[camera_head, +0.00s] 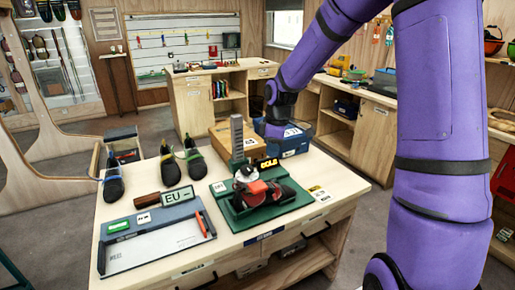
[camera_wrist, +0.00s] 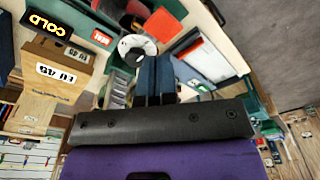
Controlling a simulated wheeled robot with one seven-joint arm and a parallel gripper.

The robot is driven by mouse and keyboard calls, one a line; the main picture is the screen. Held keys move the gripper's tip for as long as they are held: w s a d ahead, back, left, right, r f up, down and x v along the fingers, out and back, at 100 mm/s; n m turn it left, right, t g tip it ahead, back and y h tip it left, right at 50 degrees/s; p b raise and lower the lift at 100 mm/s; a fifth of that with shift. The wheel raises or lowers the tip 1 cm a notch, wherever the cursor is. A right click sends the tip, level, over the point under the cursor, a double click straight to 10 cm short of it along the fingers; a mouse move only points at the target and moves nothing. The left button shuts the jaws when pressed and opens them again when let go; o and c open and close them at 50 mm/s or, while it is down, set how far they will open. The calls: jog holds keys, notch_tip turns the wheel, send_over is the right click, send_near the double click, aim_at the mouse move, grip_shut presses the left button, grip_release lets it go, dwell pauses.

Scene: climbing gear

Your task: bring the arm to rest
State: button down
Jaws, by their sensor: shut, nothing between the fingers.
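My arm (camera_head: 437,120) is purple and reaches from the right side of the head view over to the back edge of the near workbench (camera_head: 333,181). My gripper (camera_wrist: 155,62) shows in the wrist view as two dark blue fingers side by side, shut with nothing between them. In the head view its fingertips cannot be made out; the wrist end hangs beside a cardboard box and a blue box.
A green tray (camera_head: 228,211) with red and black gear stands on the bench near a COLD sign (camera_head: 268,163). A cardboard box (camera_wrist: 55,85) marked EU 45 shows close to the fingers. Several dark shoes, including one (camera_head: 170,168), stand at left. Grey floor (camera_head: 365,235) is clear.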

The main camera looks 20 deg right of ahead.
jog(key=shift+r, duration=0.1)
dwell(0.4)
jog(key=s+a+r+m+t, duration=0.1)
jog(key=s+r+m, duration=0.2)
jog(key=s+r, duration=0.3)
jog(key=s+a+r+m+t, duration=0.1)
jog(key=s+r+m, duration=0.3)
jog(key=s, duration=1)
jog(key=s+a+r+m+t+h, duration=0.1)
jog(key=s+r+m, duration=0.3)
jog(key=s+r, duration=0.5)
jog(key=shift+s+a+t, duration=0.4)
jog(key=shift+a+t, duration=0.1)
jog(key=shift+t, duration=0.3)
